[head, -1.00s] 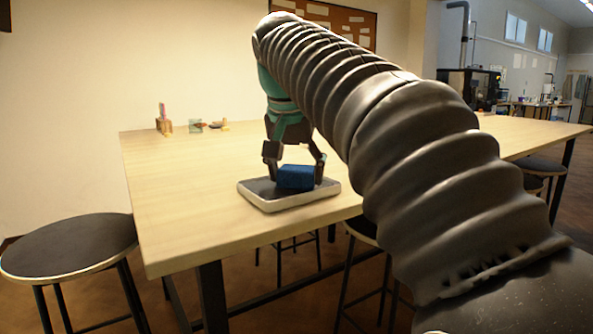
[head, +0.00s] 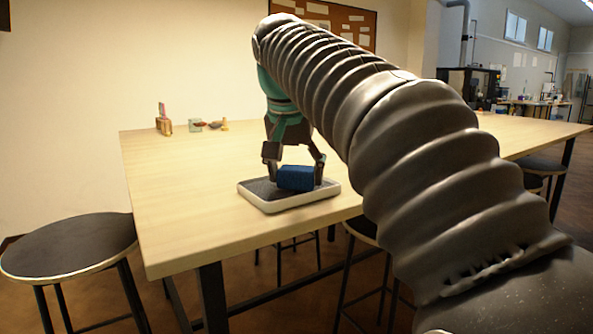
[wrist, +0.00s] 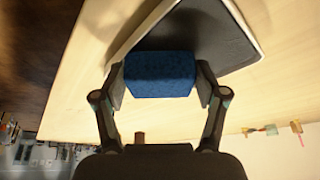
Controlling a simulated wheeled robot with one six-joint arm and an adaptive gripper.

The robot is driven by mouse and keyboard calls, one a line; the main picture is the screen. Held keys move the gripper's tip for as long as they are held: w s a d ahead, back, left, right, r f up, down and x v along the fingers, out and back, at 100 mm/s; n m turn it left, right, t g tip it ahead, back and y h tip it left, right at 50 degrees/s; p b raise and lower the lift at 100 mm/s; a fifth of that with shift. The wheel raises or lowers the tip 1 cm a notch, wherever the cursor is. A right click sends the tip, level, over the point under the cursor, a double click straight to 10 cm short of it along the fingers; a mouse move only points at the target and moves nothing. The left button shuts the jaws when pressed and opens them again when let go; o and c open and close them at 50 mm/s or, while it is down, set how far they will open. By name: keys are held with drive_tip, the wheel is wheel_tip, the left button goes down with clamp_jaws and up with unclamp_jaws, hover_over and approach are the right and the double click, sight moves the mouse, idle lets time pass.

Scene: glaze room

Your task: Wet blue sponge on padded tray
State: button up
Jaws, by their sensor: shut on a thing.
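The blue sponge (head: 296,178) is a dark blue block between the fingers of my gripper (head: 294,172). My gripper is shut on it from both sides; the wrist view shows a finger pad against each end of the sponge (wrist: 160,74). The padded tray (head: 287,206) has a white rim and a dark grey pad and lies near the table's front edge. The sponge is over the tray, at or just above the pad; I cannot tell if it touches. The tray (wrist: 238,62) also shows behind the sponge in the wrist view.
The wooden table (head: 190,220) is mostly bare around the tray. Small items (head: 208,125) and an upright holder (head: 163,122) stand at its far left edge. A black-topped stool (head: 68,246) stands at the left, and more stools stand under and beside the table.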

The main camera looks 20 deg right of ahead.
sight(296, 170)
wheel_tip(296, 170, up, 2)
drive_tip(key=shift+r+p, duration=0.15)
drive_tip(key=shift+p, duration=0.6)
drive_tip(key=shift+r, duration=2.3)
